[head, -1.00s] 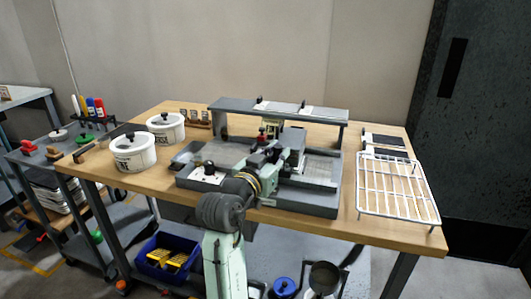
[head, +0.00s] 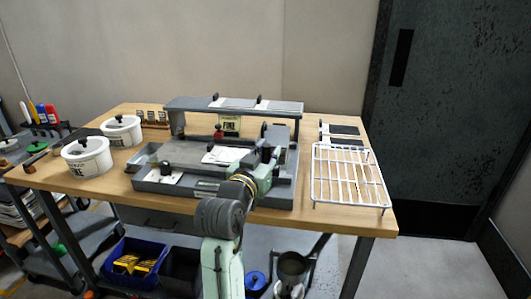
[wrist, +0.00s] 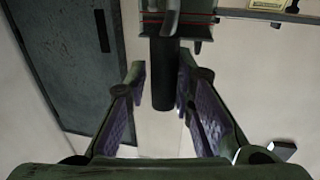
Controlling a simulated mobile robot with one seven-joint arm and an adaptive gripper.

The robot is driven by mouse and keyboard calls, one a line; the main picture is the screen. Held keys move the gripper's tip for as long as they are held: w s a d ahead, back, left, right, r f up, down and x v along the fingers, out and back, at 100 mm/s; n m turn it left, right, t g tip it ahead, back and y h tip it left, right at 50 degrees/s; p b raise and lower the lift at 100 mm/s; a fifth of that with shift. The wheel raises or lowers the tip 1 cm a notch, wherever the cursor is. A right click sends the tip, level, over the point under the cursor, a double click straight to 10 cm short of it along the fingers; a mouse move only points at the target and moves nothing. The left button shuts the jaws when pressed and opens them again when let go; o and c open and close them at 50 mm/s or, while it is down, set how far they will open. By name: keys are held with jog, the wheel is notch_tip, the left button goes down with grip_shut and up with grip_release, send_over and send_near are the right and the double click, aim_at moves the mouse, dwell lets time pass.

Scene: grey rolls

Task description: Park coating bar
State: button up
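My gripper (head: 274,138) is over the right end of the grey coating machine (head: 215,195), just in front of the raised shelf (head: 190,104). In the wrist view my gripper (wrist: 162,80) has its two purple-padded fingers apart, with a dark cylinder (wrist: 163,85) between them. Light gaps show beside the cylinder, so it does not look clamped. The cylinder joins a grey part with thin red lines (wrist: 205,18) at the top. I cannot tell whether this is the coating bar. A FINE label (head: 230,123) hangs under the shelf.
A white wire rack (head: 348,178) stands at the table's right, with dark plates (head: 345,130) behind it. Two white tubs (head: 87,157) stand at the left. A white sheet (head: 224,154) lies on the machine bed. A dark door (head: 430,110) is at the right.

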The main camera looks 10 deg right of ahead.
jog(key=o, duration=0.4)
jog(key=shift+d, duration=0.25)
jog(key=shift+a, duration=0.1)
jog(key=v, duration=0.7)
jog(key=shift+s, duration=0.3)
jog(key=shift+a, duration=0.15)
